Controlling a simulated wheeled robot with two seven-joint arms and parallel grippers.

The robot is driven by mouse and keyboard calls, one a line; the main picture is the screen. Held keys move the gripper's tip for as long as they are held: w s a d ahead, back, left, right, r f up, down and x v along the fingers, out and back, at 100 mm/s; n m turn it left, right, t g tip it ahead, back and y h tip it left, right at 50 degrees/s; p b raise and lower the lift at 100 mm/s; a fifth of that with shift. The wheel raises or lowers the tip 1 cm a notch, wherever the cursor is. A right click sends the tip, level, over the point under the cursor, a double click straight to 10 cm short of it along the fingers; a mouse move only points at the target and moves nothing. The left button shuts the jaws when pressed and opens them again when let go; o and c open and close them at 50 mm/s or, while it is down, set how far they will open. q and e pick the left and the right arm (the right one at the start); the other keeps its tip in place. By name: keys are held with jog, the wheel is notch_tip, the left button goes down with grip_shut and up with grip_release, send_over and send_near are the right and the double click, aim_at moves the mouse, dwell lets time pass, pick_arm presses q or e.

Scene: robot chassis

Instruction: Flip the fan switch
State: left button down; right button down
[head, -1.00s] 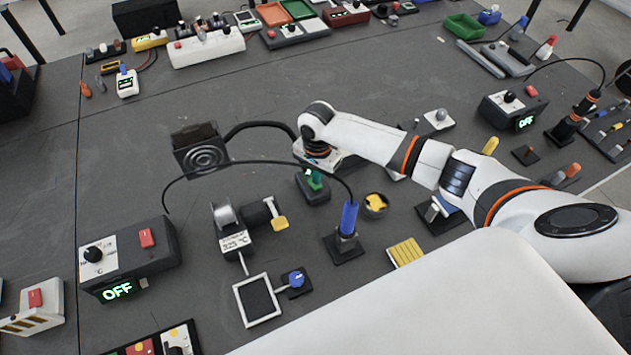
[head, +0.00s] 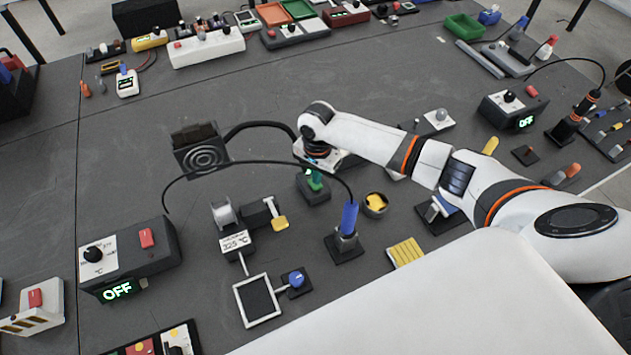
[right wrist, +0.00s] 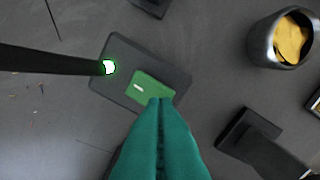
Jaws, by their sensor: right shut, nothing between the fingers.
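The fan (head: 202,152) is a dark square unit with rings on its face, standing left of centre in the head view. A thick black hose curves from it to the right, toward my right arm. The fan switch, a green rocker on a dark base (head: 312,190), sits below my right wrist. It also shows in the right wrist view as a green rocker (right wrist: 143,84) with a glowing green light beside it. My right gripper (right wrist: 160,100) has teal fingers pressed together, with tips at the rocker's near edge. I cannot tell whether they touch it. My left gripper is not in view.
A soldering iron with a blue handle (head: 350,218) stands in a holder right of the switch, its cable arching over. A yellow-filled cup (head: 375,204) is nearby. A solder spool stand (head: 225,215) is to the left. The table's upper middle is clear.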

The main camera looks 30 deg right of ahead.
jog(key=shift+f+b, duration=0.35)
jog(key=shift+f, duration=0.75)
dwell(0.4)
jog(key=shift+s+r, duration=0.1)
jog(key=shift+r+p, duration=0.7)
jog(key=shift+p, duration=0.35)
notch_tip(320, 180, up, 6)
jog(key=p, duration=0.7)
jog(key=shift+f, duration=0.2)
jog(key=shift+f, duration=0.1)
